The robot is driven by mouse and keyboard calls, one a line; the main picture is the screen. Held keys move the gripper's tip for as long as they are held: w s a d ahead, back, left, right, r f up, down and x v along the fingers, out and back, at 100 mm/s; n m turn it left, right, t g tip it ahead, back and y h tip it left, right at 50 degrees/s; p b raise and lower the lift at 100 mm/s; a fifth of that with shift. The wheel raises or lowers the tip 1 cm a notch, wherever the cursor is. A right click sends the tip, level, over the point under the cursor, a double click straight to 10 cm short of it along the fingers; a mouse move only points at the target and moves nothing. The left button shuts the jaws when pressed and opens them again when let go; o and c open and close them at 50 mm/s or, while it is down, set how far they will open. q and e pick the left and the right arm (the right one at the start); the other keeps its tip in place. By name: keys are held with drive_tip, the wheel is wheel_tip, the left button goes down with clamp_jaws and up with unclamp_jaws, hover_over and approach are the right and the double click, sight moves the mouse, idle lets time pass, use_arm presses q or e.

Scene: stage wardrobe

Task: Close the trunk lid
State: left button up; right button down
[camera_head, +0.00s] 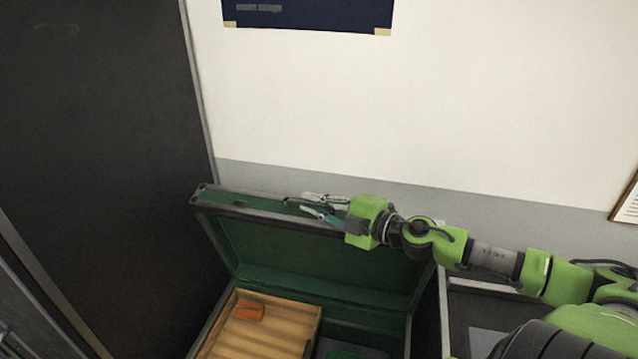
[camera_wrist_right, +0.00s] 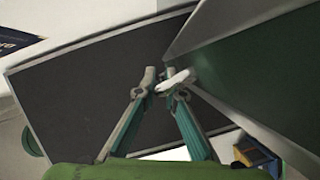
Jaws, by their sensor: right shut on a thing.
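The trunk stands open against the wall. Its lid (camera_head: 320,262) is green inside with a grey rim and is raised, leaning back. In the right wrist view the lid's green inner face (camera_wrist_right: 285,75) and grey rim fill the right side. My right gripper (camera_head: 308,206) is at the middle of the lid's top rim. Its fingertips (camera_wrist_right: 166,80) are close together at the rim's edge, shut on the lid. The exact contact is partly hidden. My left gripper is not in view.
A wooden tray (camera_head: 266,338) with a small orange item (camera_head: 249,310) sits inside the trunk's left part. A tall dark panel (camera_head: 100,130) stands close on the left. A grey open container (camera_head: 488,299) is to the right, below my right arm.

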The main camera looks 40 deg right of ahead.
drive_tip(key=s+a+f+n+t, duration=0.1)
drive_tip(key=s+a+f+n, duration=0.1)
drive_tip(key=s+a, duration=0.4)
drive_tip(key=shift+s+a+f+b, duration=0.3)
drive_tip(key=shift+a+f, duration=0.25)
drive_tip(key=shift+a, duration=0.6)
drive_tip(key=c, duration=2.4)
unclamp_jaws()
drive_tip(key=shift+s, duration=0.1)
drive_tip(key=v, duration=1.1)
drive_tip(key=shift+s+d, duration=0.1)
drive_tip(key=shift+s, duration=0.25)
